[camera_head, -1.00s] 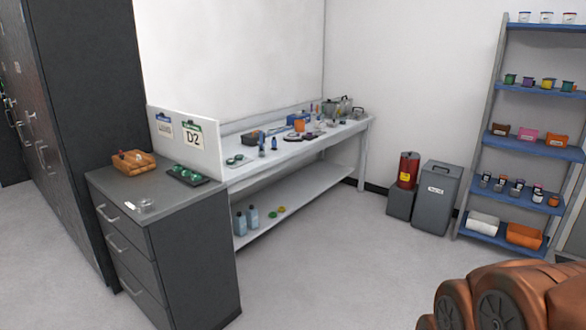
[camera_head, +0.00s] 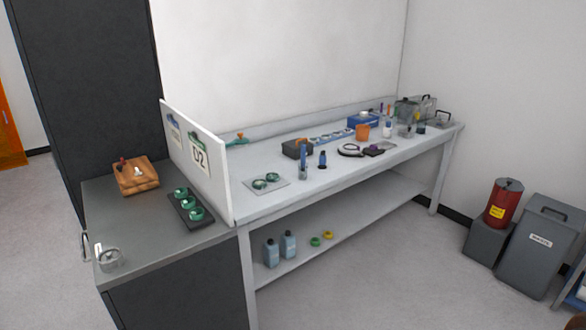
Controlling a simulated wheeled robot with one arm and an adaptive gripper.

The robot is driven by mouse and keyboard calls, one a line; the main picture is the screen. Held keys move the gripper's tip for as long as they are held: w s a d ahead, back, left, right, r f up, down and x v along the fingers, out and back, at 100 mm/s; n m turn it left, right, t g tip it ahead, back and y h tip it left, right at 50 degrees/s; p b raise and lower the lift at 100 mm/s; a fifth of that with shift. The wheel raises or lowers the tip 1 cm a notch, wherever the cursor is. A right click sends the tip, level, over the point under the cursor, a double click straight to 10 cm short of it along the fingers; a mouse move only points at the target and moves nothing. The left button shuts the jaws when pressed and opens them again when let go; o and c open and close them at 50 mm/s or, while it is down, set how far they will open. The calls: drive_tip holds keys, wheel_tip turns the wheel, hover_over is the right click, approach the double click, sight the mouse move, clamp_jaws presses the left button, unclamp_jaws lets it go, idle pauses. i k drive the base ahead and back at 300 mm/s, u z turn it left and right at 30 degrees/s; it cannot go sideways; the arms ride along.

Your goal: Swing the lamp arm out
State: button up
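I cannot make out a lamp arm for certain. A small green piece with an orange top (camera_head: 238,139) shows at the left end of the white bench (camera_head: 262,203), just behind the upright panel marked D2 (camera_head: 223,185); it is too small to tell what it is. A white ring-shaped item (camera_head: 350,150) lies near the middle of the bench beside a dark pad (camera_head: 375,149). My gripper is not in view.
A grey drawer cabinet (camera_head: 150,240) stands left of the bench, with a wooden holder (camera_head: 136,177) and a dark tray of green rings (camera_head: 187,207) on top. A red can (camera_head: 503,203) and grey bin (camera_head: 541,250) stand at the right. The floor before the bench is clear.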

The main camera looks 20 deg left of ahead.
sight(240, 142)
drive_tip(key=u, duration=0.6)
drive_tip(key=i, duration=1.6)
drive_tip(key=u, duration=0.85)
